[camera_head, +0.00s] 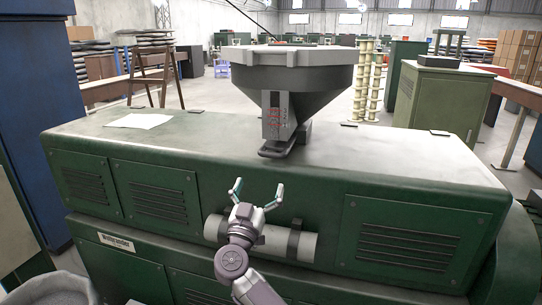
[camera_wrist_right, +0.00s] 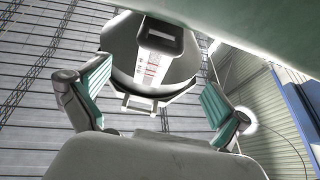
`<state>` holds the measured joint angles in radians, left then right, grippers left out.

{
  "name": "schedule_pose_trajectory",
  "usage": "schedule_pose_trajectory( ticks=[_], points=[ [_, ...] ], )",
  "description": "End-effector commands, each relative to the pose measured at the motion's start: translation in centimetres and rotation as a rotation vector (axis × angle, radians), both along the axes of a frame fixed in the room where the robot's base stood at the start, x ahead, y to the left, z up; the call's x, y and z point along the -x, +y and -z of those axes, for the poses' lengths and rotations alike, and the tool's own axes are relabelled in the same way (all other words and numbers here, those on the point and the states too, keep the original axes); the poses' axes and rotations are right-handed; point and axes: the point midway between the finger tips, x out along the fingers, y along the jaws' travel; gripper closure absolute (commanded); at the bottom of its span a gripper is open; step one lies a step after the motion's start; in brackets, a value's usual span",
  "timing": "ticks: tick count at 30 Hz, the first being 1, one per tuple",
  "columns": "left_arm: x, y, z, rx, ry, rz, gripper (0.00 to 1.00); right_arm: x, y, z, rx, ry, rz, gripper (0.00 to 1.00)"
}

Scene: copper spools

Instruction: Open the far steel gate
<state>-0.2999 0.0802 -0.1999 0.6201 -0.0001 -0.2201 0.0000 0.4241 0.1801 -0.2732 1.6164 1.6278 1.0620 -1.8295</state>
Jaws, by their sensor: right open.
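A grey hopper (camera_head: 295,80) with a wide round top and a tapered body stands on the green machine. Its front carries a panel with red markings (camera_head: 277,118). A dark flat steel piece (camera_head: 275,152) juts out at the hopper's foot; I cannot tell whether it is the gate. My right gripper (camera_head: 258,190) is open and empty in front of the machine, below and apart from that piece. In the right wrist view, the hopper (camera_wrist_right: 155,68) shows between the spread teal-padded fingers (camera_wrist_right: 157,85). My left gripper is not in view.
The green machine (camera_head: 395,225) has a horizontal grey cylinder (camera_head: 285,243) on its front, close behind my right wrist. A white sheet (camera_head: 140,121) lies on its top. A blue cabinet (camera_head: 40,110) stands at the left. Yellowish spool stacks (camera_head: 361,80) stand behind.

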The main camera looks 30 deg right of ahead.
Motion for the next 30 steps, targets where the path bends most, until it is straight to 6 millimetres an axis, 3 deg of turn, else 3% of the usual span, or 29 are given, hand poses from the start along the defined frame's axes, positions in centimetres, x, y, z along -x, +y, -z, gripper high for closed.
schedule_pose_trajectory(
  ticks=[9, 15, 29, 30],
  points=[
    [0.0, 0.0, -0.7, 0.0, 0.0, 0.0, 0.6, -4.2, -4.9, -2.8, 0.005, -0.001, 0.002, 0.0],
    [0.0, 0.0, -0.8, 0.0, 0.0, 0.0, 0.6, -6.0, -7.0, -3.8, 0.003, -0.001, 0.001, 0.0],
    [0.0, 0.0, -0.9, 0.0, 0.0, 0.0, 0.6, -6.7, -7.8, -4.2, 0.001, 0.0, -0.001, 0.0],
    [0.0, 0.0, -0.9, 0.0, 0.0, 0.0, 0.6, -6.7, -7.8, -4.2, 0.001, 0.0, -0.001, 0.07]
  ],
)
